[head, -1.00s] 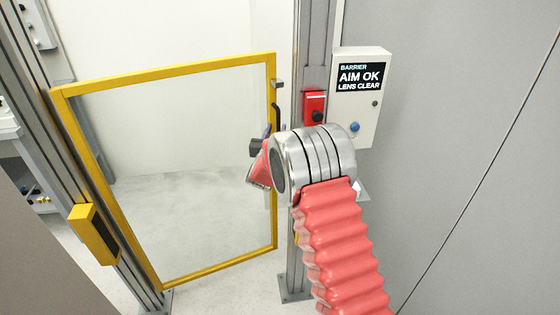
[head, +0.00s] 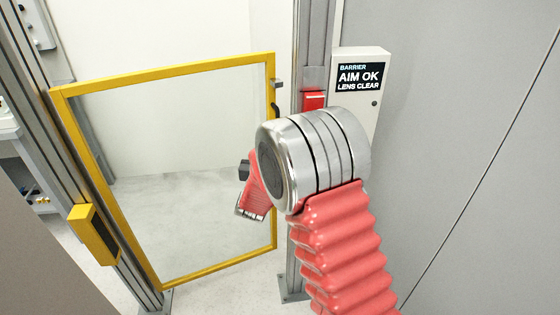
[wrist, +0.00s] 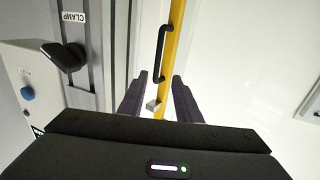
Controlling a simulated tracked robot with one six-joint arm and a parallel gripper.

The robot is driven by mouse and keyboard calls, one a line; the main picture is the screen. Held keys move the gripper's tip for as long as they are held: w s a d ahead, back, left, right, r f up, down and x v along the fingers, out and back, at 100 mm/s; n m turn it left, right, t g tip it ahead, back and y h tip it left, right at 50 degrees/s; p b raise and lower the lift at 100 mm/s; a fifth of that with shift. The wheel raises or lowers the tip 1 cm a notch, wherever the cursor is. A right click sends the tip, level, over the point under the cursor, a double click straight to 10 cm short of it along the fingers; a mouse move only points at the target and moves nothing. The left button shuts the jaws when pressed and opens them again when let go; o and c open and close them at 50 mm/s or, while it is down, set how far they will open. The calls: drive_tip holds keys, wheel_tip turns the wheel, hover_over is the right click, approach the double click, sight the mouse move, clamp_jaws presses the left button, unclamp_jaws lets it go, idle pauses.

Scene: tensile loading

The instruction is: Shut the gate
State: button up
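The gate (head: 168,75) is a yellow frame around a clear panel. In the head view its right edge stands a little apart from the grey post (head: 311,60), with a gap showing between them. Its black handle (head: 275,112) is on that right edge, partly covered by my arm. In the wrist view the handle (wrist: 161,52) and the yellow edge lie ahead, seen between the dark fingers of my gripper (wrist: 157,90). The fingers are spread, with nothing clearly held; the handle appears beyond their tips. In the head view my wrist hides the fingers.
A red box (head: 314,100) is on the post, and a white barrier panel (head: 362,65) stands to its right. In the wrist view a black clamp knob (wrist: 65,56) sticks out at left. A yellow box (head: 93,235) is on the left post.

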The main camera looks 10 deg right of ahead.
drive_tip(key=shift+s+a+r+n+g+y, duration=0.65)
drive_tip(key=shift+s+r+n+g+y, duration=0.7)
drive_tip(key=shift+s+r+y, duration=2.3)
drive_tip(key=s+d+r+g, duration=0.1)
drive_tip(key=s+r+g, duration=0.2)
drive_tip(key=s, duration=1)
drive_tip(key=shift+s+r+n+g, duration=0.35)
drive_tip(key=shift+r, duration=0.05)
drive_tip(key=shift+d+h, duration=0.1)
drive_tip(key=shift+h, duration=0.15)
